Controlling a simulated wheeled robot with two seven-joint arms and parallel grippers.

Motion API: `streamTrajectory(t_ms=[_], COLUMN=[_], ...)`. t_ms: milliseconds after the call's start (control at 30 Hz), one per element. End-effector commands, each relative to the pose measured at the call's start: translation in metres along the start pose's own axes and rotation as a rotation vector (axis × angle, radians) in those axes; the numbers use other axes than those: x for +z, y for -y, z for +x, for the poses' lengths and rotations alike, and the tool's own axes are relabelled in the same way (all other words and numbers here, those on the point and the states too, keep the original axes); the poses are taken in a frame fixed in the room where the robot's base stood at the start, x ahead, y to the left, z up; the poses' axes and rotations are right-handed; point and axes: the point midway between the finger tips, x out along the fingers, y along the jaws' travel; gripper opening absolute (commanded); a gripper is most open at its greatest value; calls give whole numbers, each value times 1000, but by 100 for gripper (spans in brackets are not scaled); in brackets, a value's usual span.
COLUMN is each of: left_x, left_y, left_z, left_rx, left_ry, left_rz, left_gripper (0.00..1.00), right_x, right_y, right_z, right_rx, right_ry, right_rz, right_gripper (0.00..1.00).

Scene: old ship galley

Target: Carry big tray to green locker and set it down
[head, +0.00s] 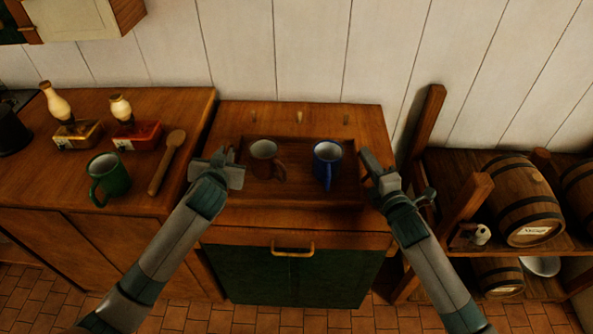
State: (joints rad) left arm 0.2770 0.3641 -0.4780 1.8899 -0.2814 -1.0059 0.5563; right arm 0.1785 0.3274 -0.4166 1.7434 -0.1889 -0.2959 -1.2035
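The big tray (304,199) is brown wood and appears level over the wooden top of the green locker (290,274). I cannot tell whether it rests on the top or hangs just above it. A brown mug (264,150) and a blue mug (328,153) stand upright in the tray. My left gripper (230,166) is at the tray's left end and my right gripper (371,168) is at its right end. Both are close to or touching the rim; their finger gaps are not clear.
A barrel rack (440,165) with barrels (517,200) stands on the right. Small pegs (299,117) show behind the tray.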

Motion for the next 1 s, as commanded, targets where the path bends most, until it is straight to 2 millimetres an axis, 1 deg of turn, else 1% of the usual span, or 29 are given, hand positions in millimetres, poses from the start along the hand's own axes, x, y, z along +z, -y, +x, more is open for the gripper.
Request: streamTrajectory(t_ms=[33, 67, 367, 567, 767, 1000], left_x=[-2, -2, -1, -1, -1, -1], left_y=[-5, -5, -1, 0, -1, -1], left_z=[-2, -2, -1, -9, -32, -74], left_rx=[10, 9, 1, 0, 2, 3], left_ry=[-3, -2, -1, -2, -1, -1], left_rz=[-2, -2, 0, -1, -1, -2], left_gripper=[23, 28, 28, 28, 28, 28], right_x=[-5, -5, -1, 0, 0, 0], right_y=[-3, -3, -1, -1, -1, -1], right_z=[0, 0, 0, 0, 0, 0], right_rx=[4, 4, 1, 0, 0, -1], right_ry=[-7, -7, -2, 0, 0, 0], right_rz=[5, 4, 1, 0, 0, -1], right_gripper=[24, 28, 28, 28, 28, 28])
